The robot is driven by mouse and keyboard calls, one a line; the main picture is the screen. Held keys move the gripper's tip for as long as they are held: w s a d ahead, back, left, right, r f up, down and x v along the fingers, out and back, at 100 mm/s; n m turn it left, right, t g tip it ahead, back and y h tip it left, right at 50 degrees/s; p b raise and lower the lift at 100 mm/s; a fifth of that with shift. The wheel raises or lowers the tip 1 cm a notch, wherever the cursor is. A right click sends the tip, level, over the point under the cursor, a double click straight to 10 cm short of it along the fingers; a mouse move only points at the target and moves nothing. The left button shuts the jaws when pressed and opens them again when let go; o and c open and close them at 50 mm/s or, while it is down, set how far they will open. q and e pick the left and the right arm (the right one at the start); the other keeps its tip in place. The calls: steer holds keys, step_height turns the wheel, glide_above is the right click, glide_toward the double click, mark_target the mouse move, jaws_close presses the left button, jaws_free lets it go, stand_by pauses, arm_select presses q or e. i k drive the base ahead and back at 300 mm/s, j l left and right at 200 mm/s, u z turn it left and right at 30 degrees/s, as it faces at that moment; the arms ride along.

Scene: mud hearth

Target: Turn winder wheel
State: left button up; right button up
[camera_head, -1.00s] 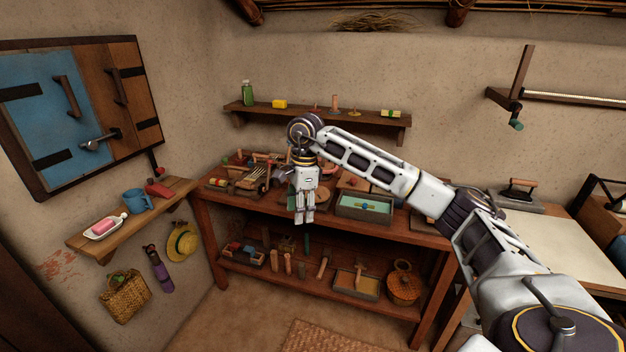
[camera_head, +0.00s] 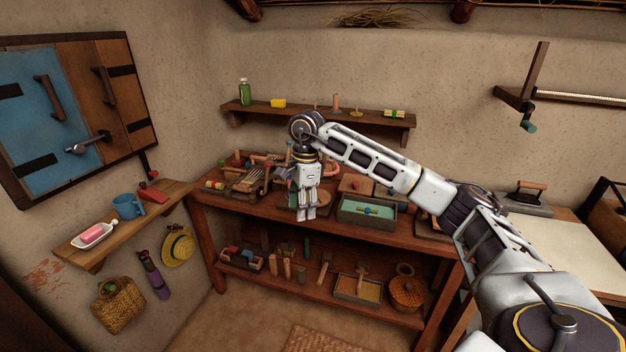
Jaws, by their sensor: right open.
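No wheel that I can clearly tell as the winder wheel shows. A wooden crank-like fitting (camera_head: 516,95) with a dark green-tipped handle is on the wall at the upper right, beside a long pale rod; I cannot tell if it belongs to the winder. My right gripper (camera_head: 306,216) hangs pointing down, open and empty, in front of the workbench (camera_head: 370,234), far to the left of that fitting. The right arm crosses the picture from the lower right and hides part of the bench top. My left gripper is not in view.
Tools and a green-lined tray (camera_head: 367,210) crowd the bench top. A wall shelf (camera_head: 320,114) is behind it. A small shelf (camera_head: 88,246) with a blue mug (camera_head: 128,207) is at the left, below a blue-and-wood shutter (camera_head: 75,118). A pale tabletop (camera_head: 560,250) is at the right.

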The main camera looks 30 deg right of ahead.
mark_target(323, 197)
steer(key=i+l, duration=0.9)
steer(key=i, duration=0.15)
